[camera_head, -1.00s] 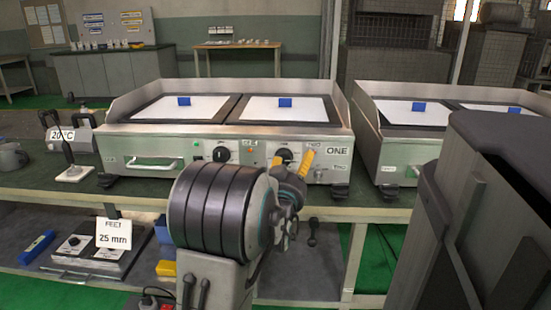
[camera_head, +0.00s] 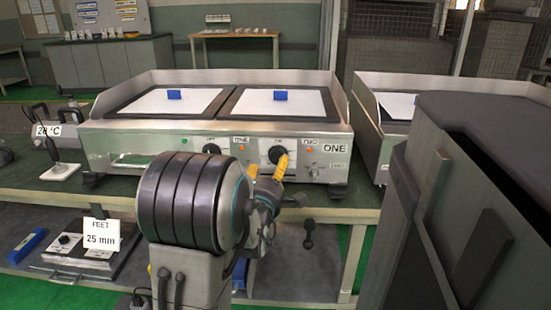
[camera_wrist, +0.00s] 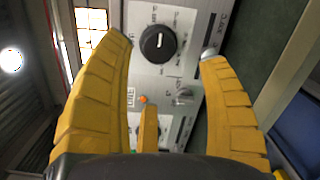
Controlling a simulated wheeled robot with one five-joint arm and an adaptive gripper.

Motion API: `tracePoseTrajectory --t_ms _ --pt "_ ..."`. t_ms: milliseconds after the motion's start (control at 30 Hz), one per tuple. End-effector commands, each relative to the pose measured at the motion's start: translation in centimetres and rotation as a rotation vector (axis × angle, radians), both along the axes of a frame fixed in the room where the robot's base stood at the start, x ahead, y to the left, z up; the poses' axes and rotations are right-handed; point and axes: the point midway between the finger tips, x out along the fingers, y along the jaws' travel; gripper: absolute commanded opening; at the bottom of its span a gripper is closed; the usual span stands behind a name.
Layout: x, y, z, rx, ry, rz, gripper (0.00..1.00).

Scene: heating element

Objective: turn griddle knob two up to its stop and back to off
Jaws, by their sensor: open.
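The griddle marked ONE (camera_head: 336,149) stands on the bench with two black knobs on its front panel. Knob two, the right-hand one (camera_head: 278,155), is partly covered by my gripper (camera_head: 267,170). The left-hand knob (camera_head: 211,149) shows just above my arm. In the wrist view a round black knob (camera_wrist: 158,43) with a short white mark lies between the open yellow fingertips of my gripper (camera_wrist: 165,46), apart from both. A third finger is lower in that view. I cannot tell the exact distance from fingertips to knob.
A second griddle (camera_head: 388,140) stands to the right, partly hidden by a dark grey body (camera_head: 480,190). A lower shelf holds a FEET 25 mm card (camera_head: 101,234). An orange lamp (camera_wrist: 143,99) sits near the knob.

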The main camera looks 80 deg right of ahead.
Motion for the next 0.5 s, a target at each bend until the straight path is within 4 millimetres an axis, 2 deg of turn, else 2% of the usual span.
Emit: tracePoseTrajectory --t_ms 200,500 --pt "0.00 -0.02 0.09 0.006 0.347 0.000 0.69" --pt "0.00 -0.14 0.05 0.012 0.568 0.000 0.69"
